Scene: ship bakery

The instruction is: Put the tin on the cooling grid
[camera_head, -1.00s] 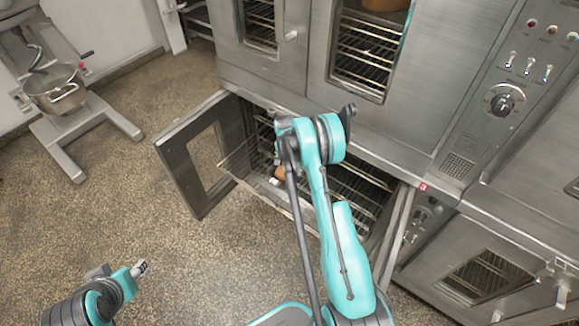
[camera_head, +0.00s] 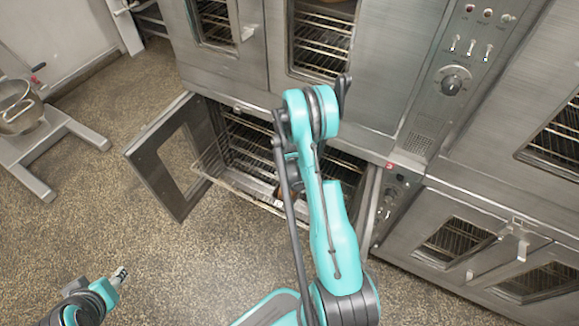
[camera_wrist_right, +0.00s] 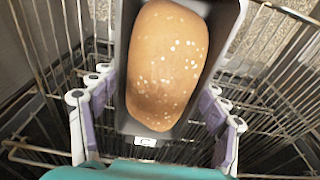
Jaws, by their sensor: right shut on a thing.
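In the right wrist view, a grey rectangular tin (camera_wrist_right: 226,28) holds a golden-brown loaf (camera_wrist_right: 165,65) with pale specks. My right gripper (camera_wrist_right: 157,106) is shut on the tin, with pale fingers and purple pads along both sides. Wire bars show around and below the tin; I cannot tell whether it touches them. In the head view, my arm mostly hides the right gripper, and only a small brown part of the loaf shows at the open lower oven. My left gripper (camera_head: 121,274) is low on the left over the floor, its jaws unclear. I cannot identify a separate cooling grid.
The lower oven door (camera_head: 171,158) stands open to the left. A wire rack (camera_head: 237,184) is at the oven mouth. Closed ovens and a control panel (camera_head: 470,55) rise on the right. A mixer bowl (camera_head: 20,112) stands far left. The floor between is clear.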

